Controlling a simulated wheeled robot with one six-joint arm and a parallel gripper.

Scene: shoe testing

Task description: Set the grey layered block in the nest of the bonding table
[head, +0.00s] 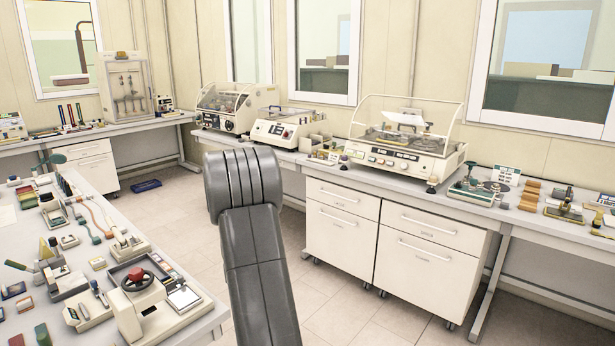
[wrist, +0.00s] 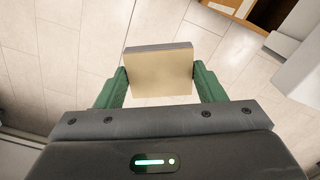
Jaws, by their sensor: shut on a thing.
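In the wrist view my gripper (wrist: 160,86) has its two green fingers closed on the sides of a block (wrist: 160,76). The block has a tan face and a grey layer along its far edge. Tiled floor shows beyond it, and the block touches nothing but the fingers. In the head view my dark grey arm rises in the middle; the gripper and block are not seen there. I cannot tell which of the benches or devices is the bonding table, and no nest is clearly visible.
A left bench (head: 195,340) is crowded with small tools and a press with a red knob (head: 136,275). Along the back wall a long bench carries machines, including one with a clear cover (head: 400,140). White drawer cabinets (head: 430,255) stand below.

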